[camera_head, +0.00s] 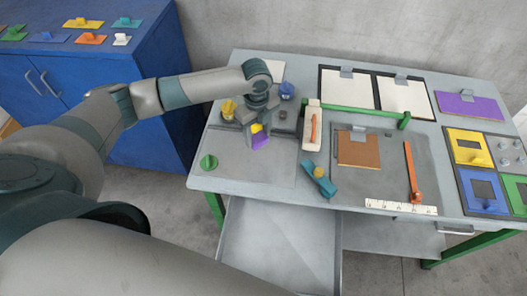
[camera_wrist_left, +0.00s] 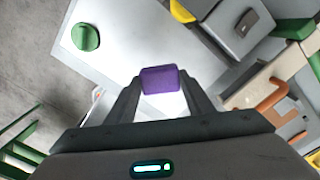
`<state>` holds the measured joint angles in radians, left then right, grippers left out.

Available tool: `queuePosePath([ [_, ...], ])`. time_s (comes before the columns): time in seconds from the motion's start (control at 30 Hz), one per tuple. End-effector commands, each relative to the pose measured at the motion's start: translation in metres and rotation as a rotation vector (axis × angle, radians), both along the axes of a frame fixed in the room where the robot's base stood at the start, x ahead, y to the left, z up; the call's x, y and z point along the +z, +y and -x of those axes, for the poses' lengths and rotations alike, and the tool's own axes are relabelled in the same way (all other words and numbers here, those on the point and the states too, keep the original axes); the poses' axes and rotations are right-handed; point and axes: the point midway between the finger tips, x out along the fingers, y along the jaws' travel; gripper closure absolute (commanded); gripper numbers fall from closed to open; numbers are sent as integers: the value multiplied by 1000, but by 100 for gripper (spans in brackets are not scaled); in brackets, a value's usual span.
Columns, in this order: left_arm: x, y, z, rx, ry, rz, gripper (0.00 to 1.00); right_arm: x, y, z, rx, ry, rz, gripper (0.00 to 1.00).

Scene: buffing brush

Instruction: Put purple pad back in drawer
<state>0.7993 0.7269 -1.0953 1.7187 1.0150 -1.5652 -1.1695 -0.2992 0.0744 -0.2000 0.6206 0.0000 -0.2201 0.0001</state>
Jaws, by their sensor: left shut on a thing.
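A small purple pad (camera_head: 260,142) is between the fingers of my left gripper (camera_head: 254,133), above the left part of the grey workbench. A yellow patch shows just above the purple; I cannot tell whether it belongs to the pad. In the left wrist view the purple pad (camera_wrist_left: 160,79) sits between both fingertips of the left gripper (camera_wrist_left: 160,88). An open grey drawer (camera_head: 278,250) juts out below the bench's front edge, left of centre. Its visible floor looks bare, and its lower part runs out of the picture. My right gripper is not in view.
A green round knob (camera_head: 208,162) stands on the bench (camera_head: 230,182) left of the gripper. A cream block with an orange handle (camera_head: 311,128) and a teal tool (camera_head: 319,180) are to its right. A blue cabinet (camera_head: 95,95) stands at the left.

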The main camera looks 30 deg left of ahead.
Motion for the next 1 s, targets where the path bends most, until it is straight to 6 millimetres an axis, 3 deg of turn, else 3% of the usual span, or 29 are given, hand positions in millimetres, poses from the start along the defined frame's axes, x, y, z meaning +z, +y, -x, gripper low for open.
queuePosePath([
  [0.37,3,-9,1,121,-3,5,77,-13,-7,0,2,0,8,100],
  [1.0,27,-48,27,850,1,16,77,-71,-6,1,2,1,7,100],
])
